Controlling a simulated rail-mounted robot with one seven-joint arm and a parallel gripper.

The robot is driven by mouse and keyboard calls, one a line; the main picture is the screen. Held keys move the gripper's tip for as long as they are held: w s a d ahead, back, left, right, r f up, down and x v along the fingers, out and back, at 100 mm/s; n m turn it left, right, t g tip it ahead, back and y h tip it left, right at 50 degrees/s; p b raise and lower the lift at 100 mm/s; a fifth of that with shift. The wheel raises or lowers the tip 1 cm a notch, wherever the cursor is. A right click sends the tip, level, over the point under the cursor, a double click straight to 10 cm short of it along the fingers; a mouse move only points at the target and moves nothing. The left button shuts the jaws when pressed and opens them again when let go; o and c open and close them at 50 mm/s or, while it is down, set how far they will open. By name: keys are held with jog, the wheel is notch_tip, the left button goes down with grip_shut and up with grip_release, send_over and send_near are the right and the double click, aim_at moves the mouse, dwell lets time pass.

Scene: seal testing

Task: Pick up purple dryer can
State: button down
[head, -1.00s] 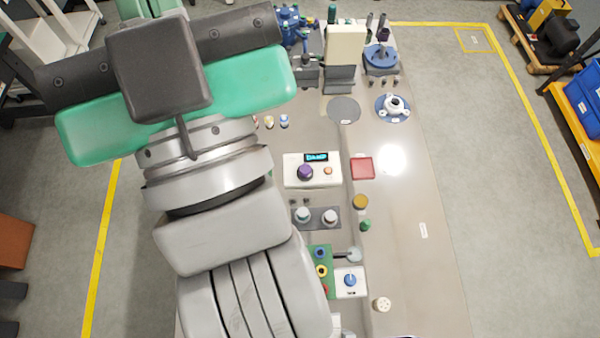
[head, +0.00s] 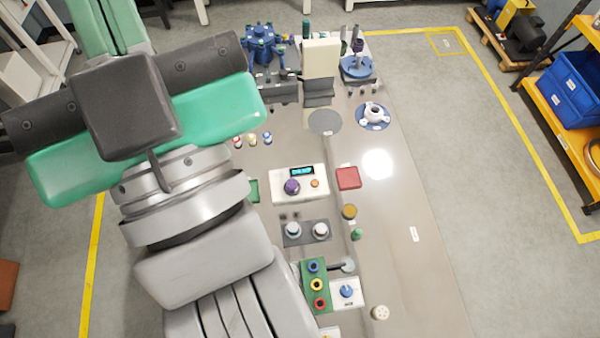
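A small purple round piece (head: 291,186) sits on the left of a white box (head: 282,198) with a lit display, on the long bench. It looks like the purple dryer can, but from this height I cannot tell whether it is a can or a knob. A thin dark piece with a purple part (head: 357,45) stands at the bench's back. Large grey and green links of my arm fill the left of the view, just left of the white box. My gripper's fingers do not show.
The bench (head: 405,270) holds a red square pad (head: 348,178), a grey plate with two round knobs (head: 306,232), a green block with coloured rings (head: 316,285) and a blue multi-armed device (head: 263,46). The bench's right side is mostly clear. A shelf with blue bins (head: 572,85) stands at right.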

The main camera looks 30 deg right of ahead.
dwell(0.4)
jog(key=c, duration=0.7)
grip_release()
